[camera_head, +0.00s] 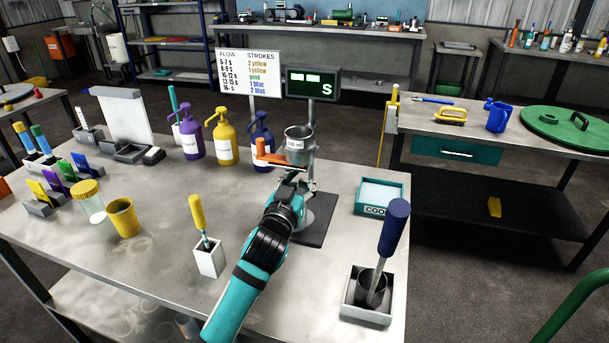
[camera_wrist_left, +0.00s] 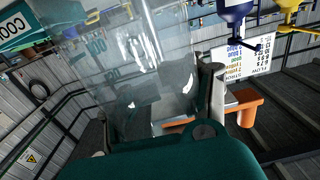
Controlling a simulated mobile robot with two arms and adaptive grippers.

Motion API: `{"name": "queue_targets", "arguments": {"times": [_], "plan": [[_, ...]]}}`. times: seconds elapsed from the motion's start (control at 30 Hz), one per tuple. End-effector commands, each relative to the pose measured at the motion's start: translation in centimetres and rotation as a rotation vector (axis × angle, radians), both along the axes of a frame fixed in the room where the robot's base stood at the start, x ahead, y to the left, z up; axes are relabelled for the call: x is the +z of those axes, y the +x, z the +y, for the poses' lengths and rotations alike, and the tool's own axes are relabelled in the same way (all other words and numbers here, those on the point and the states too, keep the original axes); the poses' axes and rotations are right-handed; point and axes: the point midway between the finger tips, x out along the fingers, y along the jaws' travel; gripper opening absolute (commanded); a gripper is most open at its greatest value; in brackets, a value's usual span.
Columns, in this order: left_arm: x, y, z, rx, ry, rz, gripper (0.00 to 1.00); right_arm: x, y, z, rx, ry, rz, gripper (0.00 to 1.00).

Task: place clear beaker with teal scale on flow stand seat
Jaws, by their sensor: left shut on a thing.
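My left gripper (camera_head: 293,184) is under the metal cup of the flow stand, at the table's middle. It is shut on the clear beaker (camera_wrist_left: 125,70), which fills the middle of the left wrist view. In the head view the beaker is mostly hidden by my gripper and hard to make out; its teal scale cannot be read. The flow stand has a metal cup (camera_head: 298,146) with a white label, an orange lever (camera_head: 270,154) and a dark base plate (camera_head: 318,236). Whether the beaker touches the seat, I cannot tell. My right gripper is not in view.
Pump bottles in purple (camera_head: 191,137), yellow (camera_head: 224,140) and blue (camera_head: 262,142) stand behind left. A teal box (camera_head: 379,193) stands right of the stand. A white holder (camera_head: 209,258) with a yellow-handled tool and a grey holder (camera_head: 367,300) are nearer.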

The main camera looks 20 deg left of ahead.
Motion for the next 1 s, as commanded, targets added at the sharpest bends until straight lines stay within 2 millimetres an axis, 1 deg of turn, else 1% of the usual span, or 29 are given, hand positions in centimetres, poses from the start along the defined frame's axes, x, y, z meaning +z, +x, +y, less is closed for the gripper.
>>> {"name": "queue_targets", "arguments": {"times": [0.03, 0.17, 0.37, 0.4, 0.5, 0.77, 0.87, 0.9, 1.0], "plan": [[0.1, 0.6, 0.0, 0.0, 0.0, -0.001, 0.0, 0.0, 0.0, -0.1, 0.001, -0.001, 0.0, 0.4], [0.0, 1.5, 0.0, 0.0, -0.001, 0.0, 0.0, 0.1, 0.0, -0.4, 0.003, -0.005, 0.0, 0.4], [0.1, 4.7, 0.0, 0.001, -0.001, -0.001, 0.0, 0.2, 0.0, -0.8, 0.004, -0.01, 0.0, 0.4], [-0.7, 4.6, 0.0, 0.0, -0.001, 0.004, 0.0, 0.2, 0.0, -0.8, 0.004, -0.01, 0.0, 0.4], [-1.5, 4.5, 0.0, 0.0, -0.001, 0.002, 0.0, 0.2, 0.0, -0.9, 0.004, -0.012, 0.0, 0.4], [-1.6, 4.4, 0.0, 0.0, -0.001, 0.0, 0.0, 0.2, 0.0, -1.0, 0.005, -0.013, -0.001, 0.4], [-1.9, 4.4, 0.0, 0.0, -0.002, 0.001, 0.0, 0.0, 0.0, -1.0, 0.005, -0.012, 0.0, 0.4], [-1.8, 4.4, 0.0, 0.0, -0.001, 0.001, 0.21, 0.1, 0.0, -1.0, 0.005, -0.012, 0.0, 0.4], [-1.8, 4.4, 0.0, 0.0, -0.001, 0.002, 0.34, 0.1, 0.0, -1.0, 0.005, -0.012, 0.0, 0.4]]}}
